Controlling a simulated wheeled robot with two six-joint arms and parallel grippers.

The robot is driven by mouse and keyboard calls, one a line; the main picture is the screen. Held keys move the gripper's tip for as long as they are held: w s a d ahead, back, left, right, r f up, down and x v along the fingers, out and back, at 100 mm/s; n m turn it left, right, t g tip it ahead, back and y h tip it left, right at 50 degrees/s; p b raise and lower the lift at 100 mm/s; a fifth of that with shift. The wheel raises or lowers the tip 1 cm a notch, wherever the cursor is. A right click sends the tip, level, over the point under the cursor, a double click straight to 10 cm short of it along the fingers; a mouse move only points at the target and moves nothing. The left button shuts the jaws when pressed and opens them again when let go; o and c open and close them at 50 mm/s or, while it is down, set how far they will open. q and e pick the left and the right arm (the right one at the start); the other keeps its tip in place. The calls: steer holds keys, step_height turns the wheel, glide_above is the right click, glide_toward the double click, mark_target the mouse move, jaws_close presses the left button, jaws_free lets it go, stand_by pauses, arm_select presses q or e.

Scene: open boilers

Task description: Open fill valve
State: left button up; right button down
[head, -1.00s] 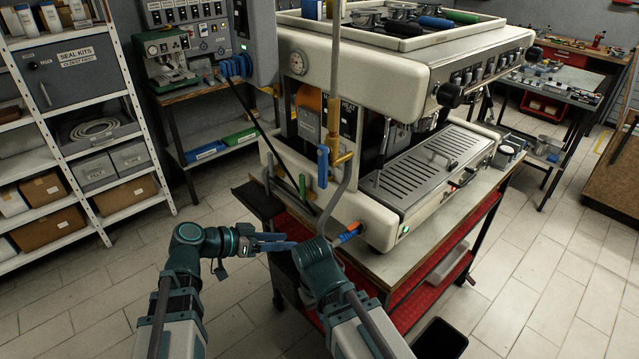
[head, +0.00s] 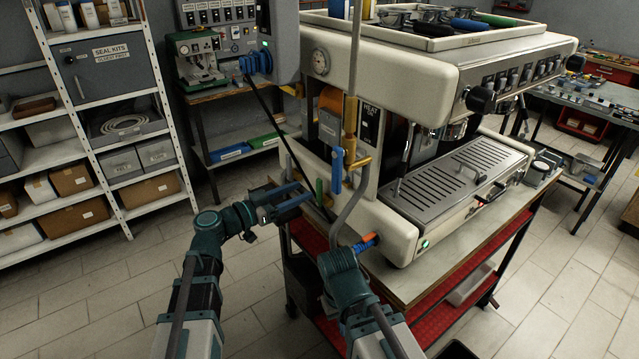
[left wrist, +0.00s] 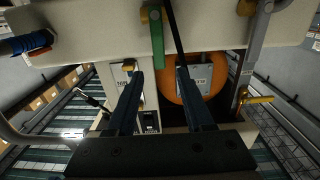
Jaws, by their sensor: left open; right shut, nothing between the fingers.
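A blue lever (head: 337,171) hangs beside the brass valve and pipe at the machine's near left corner. A green lever (head: 319,192) hangs just left of it; it also shows in the left wrist view (left wrist: 157,45). Neither lever has a label I can read as the fill valve. My left gripper (head: 308,197) is open and empty, its fingers pointing at the machine near the green lever; in the left wrist view the fingertips (left wrist: 160,76) are apart, below the green lever. My right gripper (head: 358,248) is low at the machine's corner, shut and mostly hidden by its wrist.
An orange fitting (head: 371,238) sits close by my right gripper. A grey curved pipe (head: 350,212) runs down between the arms. A black rod (head: 268,112) slants across at the left. The machine stands on a red-shelved cart (head: 440,312). Floor is clear at left.

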mark_target(317, 184)
arm_select(q)
steer(key=x, duration=0.7)
jaws_close()
stand_by(1.4)
